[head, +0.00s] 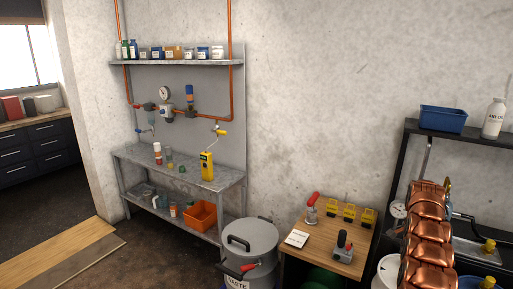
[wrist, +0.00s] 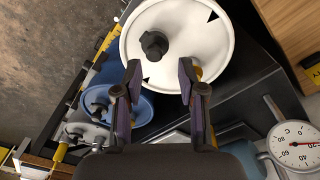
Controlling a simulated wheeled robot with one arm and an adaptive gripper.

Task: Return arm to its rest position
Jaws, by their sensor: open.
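My gripper (wrist: 160,72) shows in the wrist view, its two dark purple-grey fingers apart with nothing held between them. Beyond the fingertips is the white lid of a drum (wrist: 188,28) with a black knob and black triangular marks. I cannot tell how far the lid is from the fingers. A blue drum (wrist: 133,108) is to its lower left. In the head view the white drum (head: 387,273) shows partly at the bottom right; my gripper cannot be made out there.
A grey waste bin (head: 250,250) stands left of a wooden table (head: 330,262) with yellow items. A dark shelf rack (head: 468,142) bears a blue bin and a white bottle. A dial gauge (wrist: 296,146) is near my gripper's right side. A metal bench (head: 190,175) stands by the wall.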

